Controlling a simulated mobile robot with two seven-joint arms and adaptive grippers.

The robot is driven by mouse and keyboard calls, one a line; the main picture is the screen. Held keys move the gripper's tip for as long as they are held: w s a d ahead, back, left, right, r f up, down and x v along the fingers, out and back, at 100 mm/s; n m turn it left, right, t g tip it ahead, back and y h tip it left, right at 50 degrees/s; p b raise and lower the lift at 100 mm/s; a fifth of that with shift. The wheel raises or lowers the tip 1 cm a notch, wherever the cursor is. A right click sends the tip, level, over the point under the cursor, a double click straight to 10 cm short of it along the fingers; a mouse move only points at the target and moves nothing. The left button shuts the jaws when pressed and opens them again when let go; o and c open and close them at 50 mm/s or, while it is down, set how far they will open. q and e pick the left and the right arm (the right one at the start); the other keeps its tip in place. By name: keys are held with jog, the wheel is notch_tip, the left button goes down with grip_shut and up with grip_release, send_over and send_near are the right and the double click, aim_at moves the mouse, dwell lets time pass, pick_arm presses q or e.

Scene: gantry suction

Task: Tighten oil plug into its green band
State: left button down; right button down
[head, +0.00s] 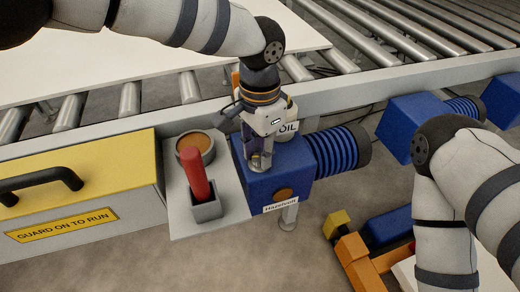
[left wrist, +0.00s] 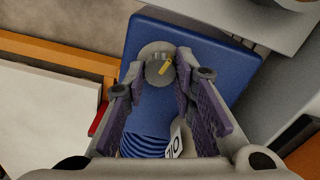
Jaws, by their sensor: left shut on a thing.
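The oil plug is a small grey round cap with a yellow pointer mark (left wrist: 160,66), on top of a blue gearbox housing (head: 255,186). My left gripper (head: 261,160) points down over the housing. In the left wrist view its fingertips (left wrist: 161,64) lie on both sides of the plug, shut on it. In the head view the fingers mostly hide the plug. No green band can be made out in either view. A white OIL tag (head: 289,129) is beside the gripper. My right arm shows at the right, but its gripper is out of view.
A yellow guard box (head: 80,172) stands further left. A ribbed blue motor (head: 337,151) extends right. A roller conveyor (head: 370,48) runs behind.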

pick_arm(q)
jog(key=shift+r+m+p, duration=0.2)
jog(key=shift+m+p, duration=0.2)
jog(key=shift+m, duration=0.7)
jog(key=m, duration=0.2)
jog(key=shift+f+m, duration=0.2)
jog(key=shift+m, duration=0.2)
jog(key=c, duration=1.3)
grip_release()
jog(key=shift+c, duration=0.2)
notch_tip(320, 180, up, 12)
